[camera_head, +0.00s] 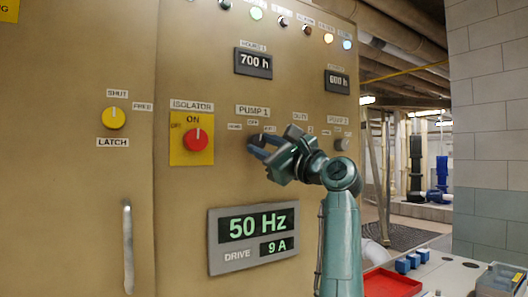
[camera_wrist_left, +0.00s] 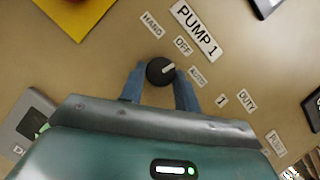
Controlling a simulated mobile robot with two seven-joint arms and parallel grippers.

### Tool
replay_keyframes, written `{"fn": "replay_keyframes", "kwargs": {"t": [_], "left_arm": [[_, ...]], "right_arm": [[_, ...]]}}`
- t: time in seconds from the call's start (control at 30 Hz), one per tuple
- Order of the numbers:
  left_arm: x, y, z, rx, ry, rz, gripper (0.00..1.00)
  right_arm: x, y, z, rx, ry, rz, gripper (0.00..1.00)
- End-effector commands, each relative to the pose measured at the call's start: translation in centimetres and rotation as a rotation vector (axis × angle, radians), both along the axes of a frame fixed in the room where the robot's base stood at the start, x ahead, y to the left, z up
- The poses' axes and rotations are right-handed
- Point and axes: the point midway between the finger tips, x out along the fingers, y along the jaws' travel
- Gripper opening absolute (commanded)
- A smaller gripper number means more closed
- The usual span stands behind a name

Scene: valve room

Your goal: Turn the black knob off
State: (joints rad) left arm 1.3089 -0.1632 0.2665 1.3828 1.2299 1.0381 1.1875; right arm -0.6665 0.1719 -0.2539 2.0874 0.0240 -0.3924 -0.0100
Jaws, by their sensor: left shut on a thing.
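The black knob (camera_wrist_left: 158,72) sits on the panel under the PUMP 1 label (camera_wrist_left: 195,30), with HAND, OFF and AUTO marks around it. Its white pointer line points between OFF (camera_wrist_left: 183,45) and AUTO (camera_wrist_left: 197,76). My left gripper (camera_head: 259,146) is at the panel, its blue fingers either side of the knob and shut on it; this also shows in the left wrist view (camera_wrist_left: 160,80). In the head view the fingers largely hide the knob. My right gripper is in neither view.
A red isolator knob (camera_head: 195,140) on a yellow plate is just left of the gripper. A drive display (camera_head: 253,238) reading 50 Hz is below. Another knob (camera_head: 342,144) is to the right. A red tray (camera_head: 392,283) lies at the lower right.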

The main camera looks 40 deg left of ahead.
Motion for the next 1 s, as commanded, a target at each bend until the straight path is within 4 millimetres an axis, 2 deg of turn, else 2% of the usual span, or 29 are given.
{"fn": "replay_keyframes", "kwargs": {"t": [0.4, 0.9, 0.93, 1.0], "left_arm": [[0.15, -0.02, 0.09, -0.050, -0.164, 0.000, 0.09], [0.18, -0.04, 0.07, -0.055, -0.180, -0.001, 0.09], [0.18, -0.04, 0.07, -0.055, -0.180, -0.001, 0.34], [0.17, -0.04, 0.07, -0.055, -0.180, -0.001, 0.40]], "right_arm": [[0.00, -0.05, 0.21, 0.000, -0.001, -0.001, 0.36], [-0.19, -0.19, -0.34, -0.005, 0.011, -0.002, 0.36], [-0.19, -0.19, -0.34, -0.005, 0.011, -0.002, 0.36], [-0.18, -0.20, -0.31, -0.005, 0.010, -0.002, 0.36]]}}
